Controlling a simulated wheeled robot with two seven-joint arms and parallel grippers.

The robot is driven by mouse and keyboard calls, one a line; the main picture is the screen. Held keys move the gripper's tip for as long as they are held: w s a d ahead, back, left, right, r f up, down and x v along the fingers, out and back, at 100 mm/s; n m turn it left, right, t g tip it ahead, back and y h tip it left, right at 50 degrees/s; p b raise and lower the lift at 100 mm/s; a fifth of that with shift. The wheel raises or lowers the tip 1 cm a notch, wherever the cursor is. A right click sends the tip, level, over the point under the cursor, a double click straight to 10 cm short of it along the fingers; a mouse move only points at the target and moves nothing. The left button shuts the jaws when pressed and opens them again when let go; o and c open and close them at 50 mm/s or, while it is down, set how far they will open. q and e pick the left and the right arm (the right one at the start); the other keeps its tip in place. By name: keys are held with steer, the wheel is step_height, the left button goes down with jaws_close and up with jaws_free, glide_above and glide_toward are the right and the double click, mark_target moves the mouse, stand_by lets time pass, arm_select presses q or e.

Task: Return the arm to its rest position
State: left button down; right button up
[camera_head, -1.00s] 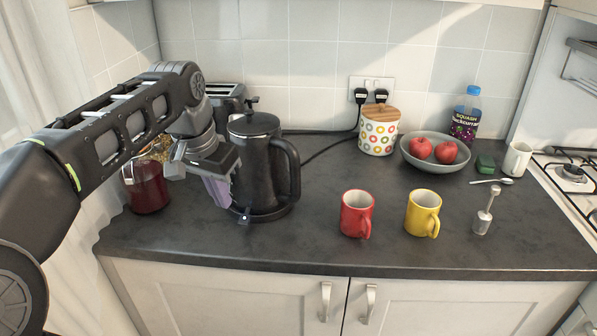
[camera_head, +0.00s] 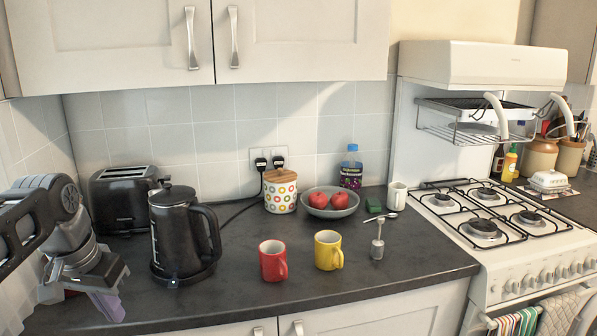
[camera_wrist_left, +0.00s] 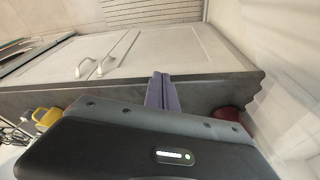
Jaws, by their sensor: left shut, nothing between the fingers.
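My left arm comes in at the left edge of the head view. My left gripper (camera_head: 108,305) is shut and empty, with its purple fingers together. It hangs over the left end of the dark counter (camera_head: 330,285), to the left of and nearer than the black kettle (camera_head: 178,240), and apart from it. In the left wrist view the closed fingers (camera_wrist_left: 162,92) show near the counter's front edge, with the cabinet doors (camera_wrist_left: 150,55) beyond. My right gripper is in neither view.
A red mug (camera_head: 270,262) and a yellow mug (camera_head: 327,250) stand right of the kettle. A toaster (camera_head: 122,200) stands behind it. A fruit bowl (camera_head: 331,210) and patterned canister (camera_head: 280,190) stand farther back. The hob (camera_head: 490,215) is at right. A dark red thing (camera_wrist_left: 230,113) shows beside the fingers.

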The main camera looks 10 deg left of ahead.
arm_select(q)
steer(key=w+d+f+h, duration=0.1)
steer(key=w+d+f, duration=0.1)
steer(key=d+f, duration=0.6)
steer(key=w+d+f+g+h+p, duration=0.1)
steer(key=d+f, duration=0.2)
steer(key=f, duration=0.9)
steer(key=w+d+f+h, duration=0.1)
steer(key=w+d+f, duration=0.1)
steer(key=d+f, duration=0.6)
steer(key=s+d+f, duration=0.3)
steer(key=s+f, duration=0.3)
steer(key=s, duration=0.1)
steer(key=s+d+f+n, duration=0.1)
steer(key=s+d+f, duration=0.3)
steer(key=s+f, duration=0.3)
steer(key=s+d+f+g+h, duration=0.1)
steer(key=s+d+f, duration=0.2)
steer(key=s+f, duration=0.4)
steer(key=shift+s+d+f+n+p, duration=0.15)
steer(key=shift+s+d+n+p, duration=0.05)
steer(key=shift+d+n+p, duration=0.2)
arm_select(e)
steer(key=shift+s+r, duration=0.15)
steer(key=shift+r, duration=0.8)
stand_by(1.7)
